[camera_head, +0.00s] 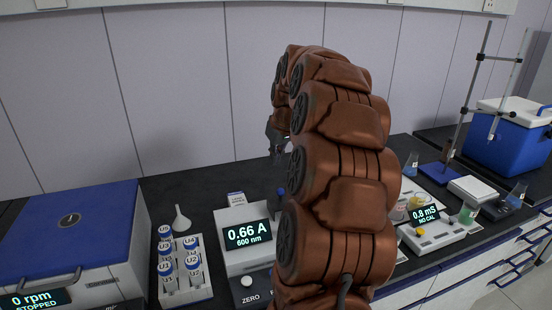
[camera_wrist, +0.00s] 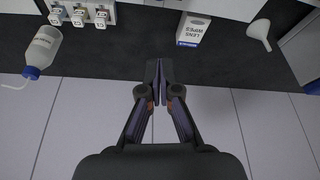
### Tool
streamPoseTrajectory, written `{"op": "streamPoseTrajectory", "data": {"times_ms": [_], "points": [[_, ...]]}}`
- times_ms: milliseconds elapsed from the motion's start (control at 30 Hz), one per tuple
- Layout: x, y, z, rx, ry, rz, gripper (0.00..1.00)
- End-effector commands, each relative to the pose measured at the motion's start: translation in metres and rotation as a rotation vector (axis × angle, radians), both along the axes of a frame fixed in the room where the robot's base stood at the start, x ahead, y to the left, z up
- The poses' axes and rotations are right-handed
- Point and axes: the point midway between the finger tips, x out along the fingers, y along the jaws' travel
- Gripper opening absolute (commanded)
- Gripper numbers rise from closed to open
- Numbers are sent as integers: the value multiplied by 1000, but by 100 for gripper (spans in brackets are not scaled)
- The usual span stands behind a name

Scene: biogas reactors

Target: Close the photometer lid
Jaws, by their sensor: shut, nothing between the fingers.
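The photometer (camera_head: 243,240) is a white box on the dark bench. Its display reads 0.66 A, 600 nm. Its right part is hidden behind my arm in the head view, and I cannot make out its lid or whether it stands open. A white edge, perhaps the photometer's, shows at the top of the wrist view (camera_wrist: 225,6). My gripper (camera_head: 277,157) is shut and empty, above the back of the bench, behind and to the right of the photometer display. In the wrist view my gripper (camera_wrist: 166,76) points toward the bench's back strip, with nothing between its fingertips.
A lens wipes box (camera_wrist: 193,30) stands behind the photometer. A funnel (camera_head: 181,219), a vial rack (camera_head: 183,297) and a blue-lidded centrifuge (camera_head: 72,235) are left. A conductivity meter (camera_head: 432,233) stands right. The wall is close behind.

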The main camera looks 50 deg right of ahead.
Motion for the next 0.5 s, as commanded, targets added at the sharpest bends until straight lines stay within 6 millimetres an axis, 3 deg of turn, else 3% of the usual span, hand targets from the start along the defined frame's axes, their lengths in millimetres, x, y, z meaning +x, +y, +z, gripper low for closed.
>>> {"op": "streamPoseTrajectory", "data": {"times_ms": [400,500], "points": [[23,-6,-66,5,5,0,0],[20,-6,-72,3,1,0,0]]}}
